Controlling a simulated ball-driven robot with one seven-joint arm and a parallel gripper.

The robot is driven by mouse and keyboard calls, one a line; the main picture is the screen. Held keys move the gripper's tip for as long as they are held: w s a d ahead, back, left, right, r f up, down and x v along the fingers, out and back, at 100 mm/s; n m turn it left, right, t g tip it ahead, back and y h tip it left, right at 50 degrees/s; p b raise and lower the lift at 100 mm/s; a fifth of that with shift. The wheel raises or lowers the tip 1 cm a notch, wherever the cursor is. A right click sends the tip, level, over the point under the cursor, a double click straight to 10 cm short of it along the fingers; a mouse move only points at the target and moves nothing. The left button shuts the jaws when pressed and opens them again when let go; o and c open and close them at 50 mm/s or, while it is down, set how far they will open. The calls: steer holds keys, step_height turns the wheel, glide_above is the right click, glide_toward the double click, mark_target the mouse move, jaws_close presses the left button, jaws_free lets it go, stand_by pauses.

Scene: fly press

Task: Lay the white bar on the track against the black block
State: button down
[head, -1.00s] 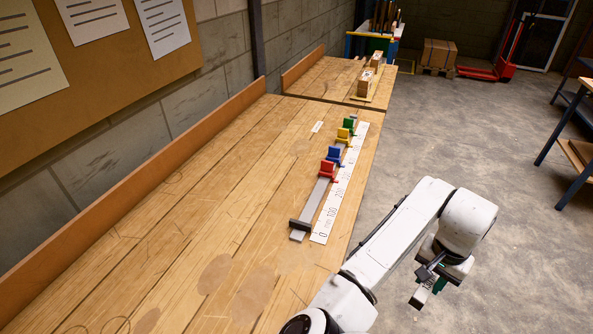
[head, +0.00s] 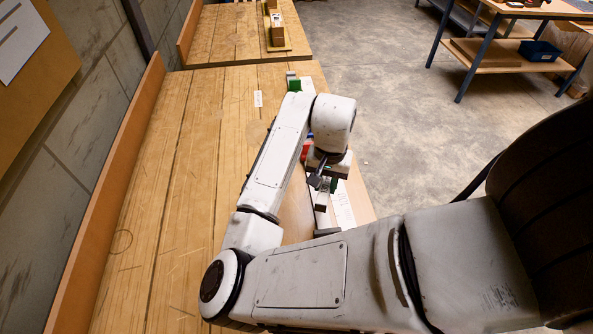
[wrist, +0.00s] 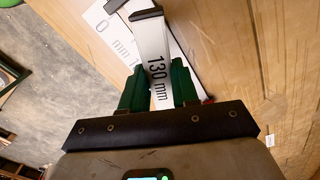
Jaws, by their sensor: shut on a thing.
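My gripper (wrist: 158,88) is shut on the white bar (wrist: 154,50), marked 130 mm, between its green fingers. In the head view my gripper (head: 326,184) is over the near part of the track, partly hidden by my arm. The black block (head: 327,232) is at the track's near end; in the wrist view the black block (wrist: 145,14) shows just past the bar's far end. I cannot tell whether bar and block touch, or whether the bar rests on the track. Most of the grey track is hidden by the bar and arm.
A white ruler strip (head: 343,205) lies beside the track, also in the wrist view (wrist: 112,30). A red clamp (head: 306,150) and a green clamp (head: 295,85) stand farther along the track. The bench (head: 190,180) is clear to the left.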

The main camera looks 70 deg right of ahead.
steer(key=shift+w+f, duration=0.2)
steer(key=shift+w, duration=0.15)
step_height(320, 180, down, 6)
steer(key=b, duration=0.6)
steer(key=shift+f, duration=0.2)
steer(key=shift+f+b, duration=0.55)
steer(key=shift+f, duration=0.05)
steer(key=c, duration=0.8)
jaws_free()
